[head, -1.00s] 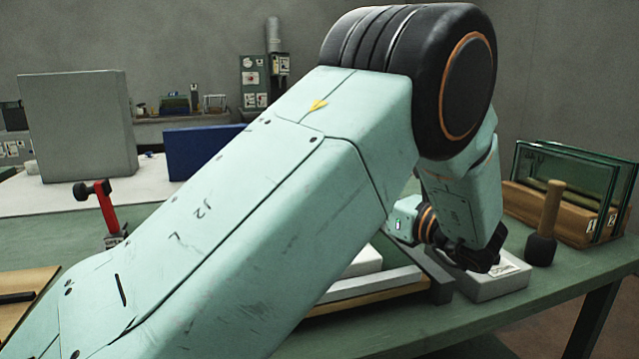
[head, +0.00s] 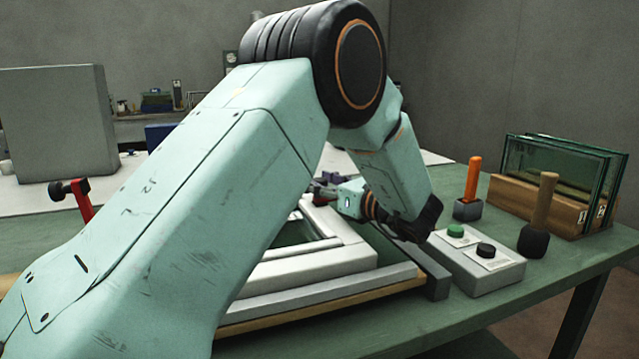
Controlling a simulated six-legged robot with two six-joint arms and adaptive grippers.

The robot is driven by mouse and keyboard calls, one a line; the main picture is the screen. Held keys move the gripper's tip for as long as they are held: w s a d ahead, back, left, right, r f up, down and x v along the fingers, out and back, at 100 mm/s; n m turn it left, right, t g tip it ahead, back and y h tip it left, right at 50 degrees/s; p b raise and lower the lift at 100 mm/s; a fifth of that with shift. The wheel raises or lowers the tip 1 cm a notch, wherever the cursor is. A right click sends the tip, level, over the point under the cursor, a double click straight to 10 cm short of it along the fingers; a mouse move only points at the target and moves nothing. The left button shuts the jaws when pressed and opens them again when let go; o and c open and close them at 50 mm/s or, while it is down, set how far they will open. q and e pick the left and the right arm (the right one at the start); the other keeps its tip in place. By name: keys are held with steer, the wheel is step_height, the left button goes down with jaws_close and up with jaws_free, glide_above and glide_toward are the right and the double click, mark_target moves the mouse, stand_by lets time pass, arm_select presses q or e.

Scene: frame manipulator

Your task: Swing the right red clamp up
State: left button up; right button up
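The left red clamp (head: 82,203) stands raised with a black tip at the left, behind my arm. A small red and dark part, likely the right red clamp (head: 319,197), shows at the far side of the white frame (head: 352,256), mostly hidden by my arm. The arm from the left reaches over the frame and bends back down. Its gripper (head: 328,184) points left at the red part and is small and partly hidden; I cannot tell whether its fingers are open or touch the clamp. My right gripper is not in view.
A white box (head: 478,275) with a green and a black button sits right of the frame. Beyond it are an orange-handled tool (head: 473,185), a wooden-handled mallet (head: 541,215) and glass panes in a wooden rack (head: 555,205). A grey block (head: 55,125) stands back left.

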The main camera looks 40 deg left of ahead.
arm_select(q)
steer(key=shift+r, duration=0.1)
steer(key=shift+a, duration=0.2)
steer(key=shift+f, duration=0.2)
steer(key=shift+c, duration=0.7)
steer(key=shift+d+r, duration=0.1)
steer(key=c, duration=0.5)
jaws_close()
